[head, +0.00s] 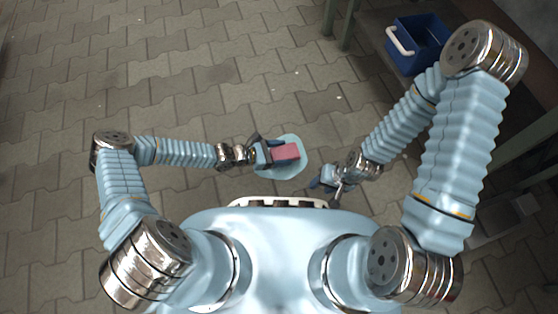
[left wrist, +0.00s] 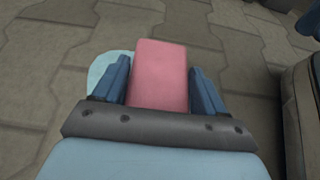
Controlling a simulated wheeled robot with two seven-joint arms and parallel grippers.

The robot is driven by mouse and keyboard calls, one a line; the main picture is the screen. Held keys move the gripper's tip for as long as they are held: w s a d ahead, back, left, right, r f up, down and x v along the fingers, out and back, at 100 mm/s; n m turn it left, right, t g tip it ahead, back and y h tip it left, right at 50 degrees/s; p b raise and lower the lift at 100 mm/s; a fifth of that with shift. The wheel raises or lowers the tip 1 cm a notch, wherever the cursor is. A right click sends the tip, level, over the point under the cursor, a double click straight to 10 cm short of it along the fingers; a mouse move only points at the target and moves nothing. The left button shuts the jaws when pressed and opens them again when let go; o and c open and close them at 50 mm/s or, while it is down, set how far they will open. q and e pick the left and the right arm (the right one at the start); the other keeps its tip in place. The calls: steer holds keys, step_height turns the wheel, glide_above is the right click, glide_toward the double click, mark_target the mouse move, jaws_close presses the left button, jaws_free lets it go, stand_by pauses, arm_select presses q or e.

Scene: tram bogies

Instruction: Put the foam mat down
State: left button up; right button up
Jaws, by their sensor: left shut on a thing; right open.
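The foam mat looks like a small pink-red block (head: 286,152), in the middle of the head view. My left gripper (head: 272,153) is shut on it, with one blue finger on each side. In the left wrist view the mat (left wrist: 160,75) sticks out past the fingers (left wrist: 160,88). A pale blue rounded shape (head: 292,170) shows beyond and around the mat; I cannot tell the gap between them. My right gripper (head: 328,187) is open and empty, lower and to the right.
Grey interlocking paving (head: 230,75) is clear ahead and to the left. At the upper right a blue bin (head: 418,42) with a white handle stands on a dark bench. The bench's greenish legs (head: 348,25) and dark frame run along the right side.

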mark_target(279, 156)
arm_select(q)
steer(key=shift+w+a+f, duration=0.2)
steer(key=shift+w+f, duration=0.2)
steer(key=shift+f, duration=0.2)
steer(key=f, duration=0.1)
steer(key=f+b, duration=0.1)
steer(key=f, duration=0.1)
steer(key=shift+w+a+f+b, duration=0.1)
steer(key=shift+w+f+b, duration=0.2)
steer(key=shift+b, duration=0.1)
steer(key=o, duration=1)
steer(key=shift+o, duration=0.2)
